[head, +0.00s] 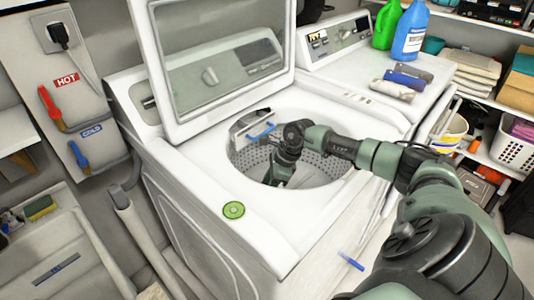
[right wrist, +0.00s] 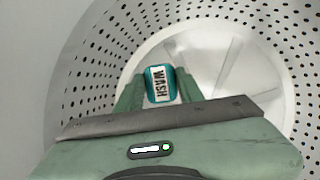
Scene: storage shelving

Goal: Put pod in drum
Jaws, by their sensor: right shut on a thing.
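The washing machine's drum (head: 318,167) is open at the top, with its lid (head: 222,55) raised. My right arm reaches down into the drum, and the right gripper (head: 280,172) is inside it. In the right wrist view my right gripper (right wrist: 158,95) is shut on a teal pod (right wrist: 153,73) with a white WASH label. The perforated drum wall (right wrist: 90,75) surrounds it, and the drum bottom (right wrist: 215,65) shows beyond. The pod is hidden in the head view. My left gripper is not in view.
A green round object (head: 233,210) lies on the washer's front rim. A blue item (head: 262,131) is at the drum's back edge. A second machine (head: 345,85) stands behind, with green (head: 387,25) and blue (head: 410,32) bottles. A sink (head: 62,250) is at lower left.

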